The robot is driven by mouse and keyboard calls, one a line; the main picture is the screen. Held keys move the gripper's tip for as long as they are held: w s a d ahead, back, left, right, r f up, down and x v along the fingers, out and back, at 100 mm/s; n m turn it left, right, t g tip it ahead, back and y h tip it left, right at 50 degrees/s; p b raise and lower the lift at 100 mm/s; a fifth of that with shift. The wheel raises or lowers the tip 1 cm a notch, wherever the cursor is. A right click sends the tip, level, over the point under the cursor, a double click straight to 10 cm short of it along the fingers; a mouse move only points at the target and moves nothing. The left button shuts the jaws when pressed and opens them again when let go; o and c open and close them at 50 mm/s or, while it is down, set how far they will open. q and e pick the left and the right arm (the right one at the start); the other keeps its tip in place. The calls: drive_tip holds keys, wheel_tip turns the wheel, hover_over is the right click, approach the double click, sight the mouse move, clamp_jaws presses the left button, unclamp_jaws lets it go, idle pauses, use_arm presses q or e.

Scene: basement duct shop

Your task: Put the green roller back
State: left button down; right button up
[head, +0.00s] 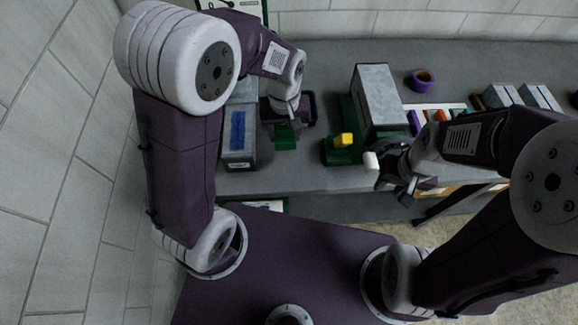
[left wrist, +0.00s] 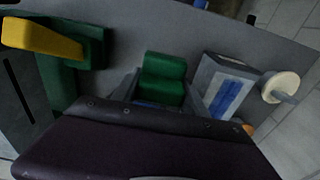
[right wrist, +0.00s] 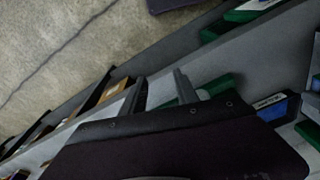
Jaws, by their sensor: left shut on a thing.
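A green piece (left wrist: 163,80), which I take for the green roller, sits between the fingers of my left gripper (head: 286,118) in the left wrist view. The fingers close on its two sides. In the head view its green part (head: 286,140) shows just below the gripper, over the grey table; its far side is hidden. I cannot tell whether it touches the table. My right gripper (head: 400,180) is near the table's front edge. In the right wrist view its fingers (right wrist: 160,88) stand apart with nothing between them.
A grey box with a blue panel (head: 238,130) stands left of my left gripper. Right of it are a green stand with a yellow block (head: 343,140) and a tall grey box (head: 377,95). A purple ring (head: 421,80) lies further back. The table behind it is clear.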

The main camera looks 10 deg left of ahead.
use_arm(q)
drive_tip(key=shift+a, duration=0.1)
hover_over(285, 157)
drive_tip(key=f, duration=0.6)
drive_tip(key=shift+s, duration=0.2)
drive_tip(key=shift+w+f, duration=0.1)
drive_tip(key=shift+f, duration=0.05)
wheel_tip(285, 157, down, 3)
drive_tip(key=shift+f, duration=0.35)
drive_tip(key=shift+f+b, duration=0.1)
drive_tip(key=shift+b, duration=0.2)
drive_tip(key=c, duration=0.6)
unclamp_jaws()
